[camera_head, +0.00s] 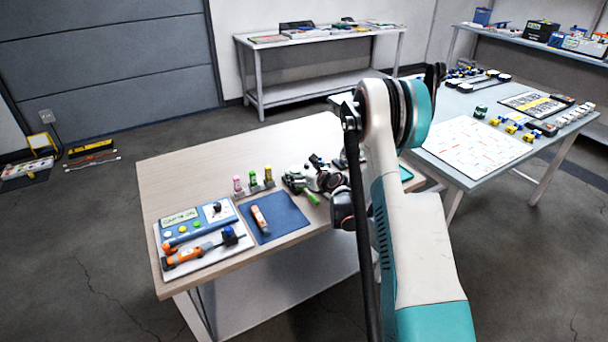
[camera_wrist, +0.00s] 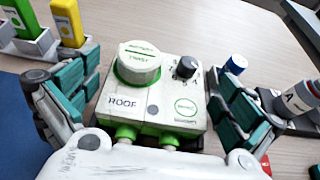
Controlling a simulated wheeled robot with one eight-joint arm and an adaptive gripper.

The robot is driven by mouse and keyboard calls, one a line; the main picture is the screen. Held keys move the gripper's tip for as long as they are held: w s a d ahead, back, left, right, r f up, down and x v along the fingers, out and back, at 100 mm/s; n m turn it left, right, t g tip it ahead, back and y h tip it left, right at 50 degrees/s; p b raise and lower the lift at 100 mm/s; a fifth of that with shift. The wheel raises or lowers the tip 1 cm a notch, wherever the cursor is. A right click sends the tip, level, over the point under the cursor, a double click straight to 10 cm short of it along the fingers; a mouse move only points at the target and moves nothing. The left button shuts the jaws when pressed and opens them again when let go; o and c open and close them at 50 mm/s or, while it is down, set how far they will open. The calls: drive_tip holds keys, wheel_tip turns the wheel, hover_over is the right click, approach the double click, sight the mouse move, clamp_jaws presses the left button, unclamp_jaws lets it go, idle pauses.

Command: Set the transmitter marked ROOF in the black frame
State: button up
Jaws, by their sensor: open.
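The transmitter marked ROOF (camera_wrist: 151,112) is a white box with green edges, a large round cap and a small dark knob. In the wrist view it lies between the two teal-padded fingers of my gripper (camera_wrist: 156,82). The fingers are spread, with a visible gap on the right side; contact on the left cannot be told. I cannot pick out the black frame with certainty in either view.
A grey rack (camera_wrist: 35,45) with green and yellow sticks stands close by my left finger. A blue cylinder (camera_wrist: 236,64) and a white cylinder (camera_wrist: 298,98) are at the right. A blue mat (camera_head: 285,212) and a tool panel (camera_head: 205,232) lie at the table's front left.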

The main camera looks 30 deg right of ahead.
drive_tip(key=shift+r, duration=0.1)
drive_tip(key=shift+r+p, duration=1.45)
drive_tip(key=shift+r, duration=1.5)
drive_tip(key=shift+a, duration=0.1)
